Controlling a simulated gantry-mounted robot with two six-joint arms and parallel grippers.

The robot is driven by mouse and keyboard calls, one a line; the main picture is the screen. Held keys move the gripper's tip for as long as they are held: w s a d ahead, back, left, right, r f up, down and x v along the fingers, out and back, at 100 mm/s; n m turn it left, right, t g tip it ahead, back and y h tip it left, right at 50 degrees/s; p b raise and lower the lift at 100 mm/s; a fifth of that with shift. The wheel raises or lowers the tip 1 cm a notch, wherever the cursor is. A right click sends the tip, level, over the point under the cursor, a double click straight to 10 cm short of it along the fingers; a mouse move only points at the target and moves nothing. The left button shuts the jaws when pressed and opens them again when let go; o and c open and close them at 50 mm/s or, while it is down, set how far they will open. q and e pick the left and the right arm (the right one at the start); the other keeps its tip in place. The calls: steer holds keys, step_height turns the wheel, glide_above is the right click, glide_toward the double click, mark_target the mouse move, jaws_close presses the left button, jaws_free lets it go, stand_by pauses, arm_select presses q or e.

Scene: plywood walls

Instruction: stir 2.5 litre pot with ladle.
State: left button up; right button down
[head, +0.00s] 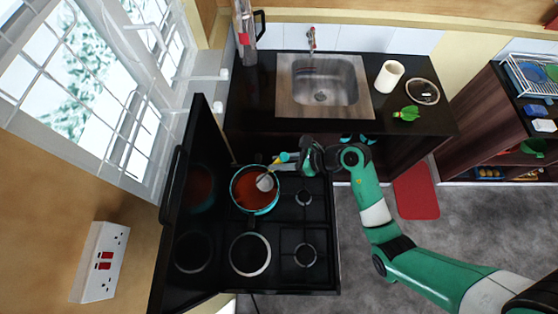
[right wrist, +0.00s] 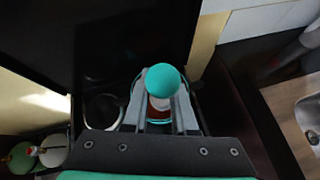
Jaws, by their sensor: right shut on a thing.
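The pot (head: 236,201) has a teal rim and orange-red contents, and stands on a back burner of the black stove in the head view. The ladle (head: 265,182) has a grey bowl that is over or in the contents; how deep it is I cannot tell. My right gripper (head: 284,160) is shut on the ladle's handle, just above and right of the pot. In the right wrist view the handle's round teal end (right wrist: 163,78) shows between the fingers, with the pot partly hidden below. My left gripper is not in view.
The stove (head: 286,263) has other empty burners, and its raised black lid (head: 182,250) stands along the left. The counter holds a sink (head: 322,82), a cream cylinder (head: 389,76) and a green item (head: 407,113). A red mat (head: 416,193) lies on the floor.

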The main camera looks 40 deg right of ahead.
mark_target(279, 158)
steer(key=shift+r, duration=2.55)
